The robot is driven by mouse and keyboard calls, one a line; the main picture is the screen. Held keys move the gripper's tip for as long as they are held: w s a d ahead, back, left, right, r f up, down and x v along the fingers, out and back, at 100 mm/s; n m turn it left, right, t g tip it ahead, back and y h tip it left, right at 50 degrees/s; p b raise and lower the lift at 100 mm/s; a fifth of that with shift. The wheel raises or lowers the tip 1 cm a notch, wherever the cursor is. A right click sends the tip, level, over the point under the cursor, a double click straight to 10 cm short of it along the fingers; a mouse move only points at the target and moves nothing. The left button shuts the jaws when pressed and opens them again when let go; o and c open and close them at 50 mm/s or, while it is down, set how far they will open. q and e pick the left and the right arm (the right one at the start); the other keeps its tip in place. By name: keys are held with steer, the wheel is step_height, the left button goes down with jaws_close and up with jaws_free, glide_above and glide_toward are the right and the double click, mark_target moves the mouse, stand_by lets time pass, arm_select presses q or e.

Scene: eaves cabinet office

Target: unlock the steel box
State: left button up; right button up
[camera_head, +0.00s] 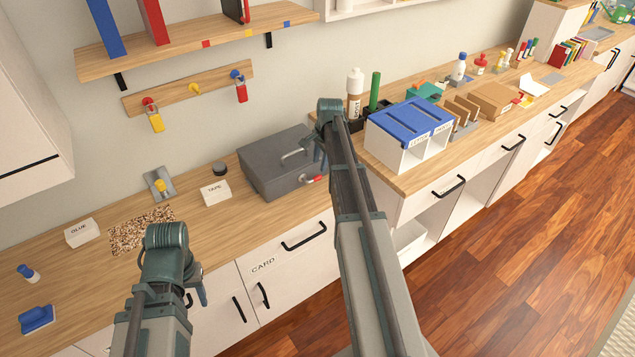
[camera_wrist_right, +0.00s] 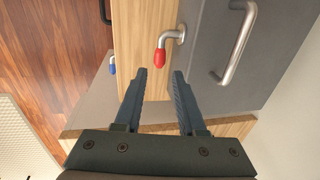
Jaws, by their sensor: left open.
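The grey steel box (camera_head: 270,168) stands on the wooden counter, its lid down, with a metal bar handle (camera_head: 297,153). A bent metal lever with a red tip (camera_head: 312,179) sticks out from its front. In the right wrist view the red-tipped lever (camera_wrist_right: 161,57) lies just beyond the fingertips, near the gap between them, with the box (camera_wrist_right: 212,75) and handle (camera_wrist_right: 238,45) to the right. My right gripper (camera_wrist_right: 159,74) is open and empty; my own arm partly hides it in the head view. My left gripper (camera_head: 198,288) is open, low in front of the counter, away from the box.
A blue-lidded white organiser (camera_head: 405,135) stands right of the box. A blue-tipped part (camera_wrist_right: 112,66) shows in the wrist view.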

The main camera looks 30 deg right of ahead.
mark_target(317, 177)
steer(key=f+b, duration=0.3)
steer(key=w+f+b, duration=0.1)
steer(key=f+b, duration=0.2)
steer(key=f, duration=0.1)
steer(key=shift+w+f, duration=0.2)
steer(key=shift+f, duration=0.05)
jaws_close()
